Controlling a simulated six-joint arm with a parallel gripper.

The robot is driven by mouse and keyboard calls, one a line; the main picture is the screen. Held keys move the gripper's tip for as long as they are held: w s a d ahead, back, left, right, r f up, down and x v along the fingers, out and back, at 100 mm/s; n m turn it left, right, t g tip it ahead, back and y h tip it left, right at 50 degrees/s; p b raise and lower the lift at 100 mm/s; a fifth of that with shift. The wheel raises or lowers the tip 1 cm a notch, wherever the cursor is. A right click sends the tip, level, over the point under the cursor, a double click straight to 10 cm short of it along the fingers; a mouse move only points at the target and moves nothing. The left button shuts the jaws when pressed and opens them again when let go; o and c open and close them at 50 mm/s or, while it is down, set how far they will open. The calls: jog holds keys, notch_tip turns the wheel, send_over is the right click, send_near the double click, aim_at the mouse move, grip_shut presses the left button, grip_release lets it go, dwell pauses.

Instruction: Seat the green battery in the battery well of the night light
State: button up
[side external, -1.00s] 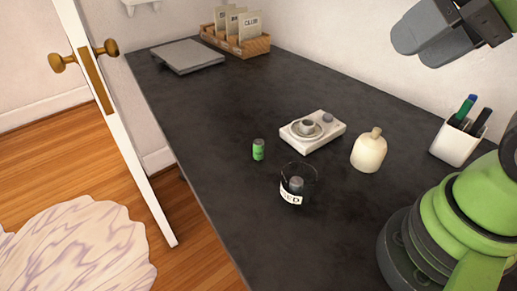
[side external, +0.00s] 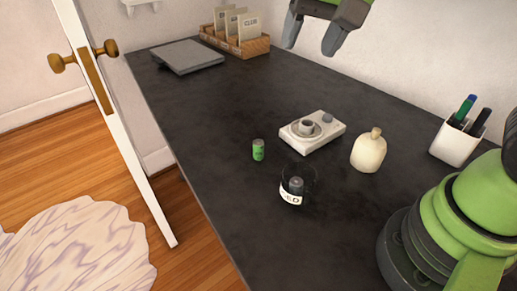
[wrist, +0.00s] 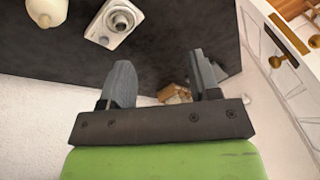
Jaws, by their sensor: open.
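The green battery (side external: 258,149) stands upright on the dark worktop, left of the night light. The night light (side external: 312,131) is a flat white box with a round raised ring and cup-like well (side external: 307,126) on top and a grey knob beside it. It also shows in the wrist view (wrist: 116,22) at the top. My gripper (side external: 312,50) is open and empty, high above the worktop and behind the night light in the side view. Its two fingers (wrist: 160,85) show apart in the wrist view. The battery is not visible in the wrist view.
A clear cup with a label (side external: 292,198) holds a grey cell in front of the night light. A cream bottle (side external: 369,150) and a white pen holder (side external: 456,140) stand right. A grey flat slab (side external: 187,56) and a wooden card box (side external: 236,40) are at the back.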

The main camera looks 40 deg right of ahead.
jog(key=w+a+f+m+g+h, duration=0.1)
jog(key=w+a+f+g, duration=0.1)
jog(key=w+f, duration=0.6)
send_over(258, 142)
jog(key=shift+m+g+h, duration=0.3)
jog(key=shift+m, duration=0.1)
jog(key=f, duration=1)
jog(key=shift+s+a+f, duration=0.2)
jog(key=shift+f, duration=0.2)
jog(key=shift+w+d+f, duration=0.1)
jog(key=shift+d+f, duration=0.05)
jog(key=shift+f, duration=1.4)
jog(key=shift+w+d+f, duration=0.1)
jog(key=shift+f, duration=1.4)
jog(key=c, duration=1)
jog(key=shift+c, duration=0.2)
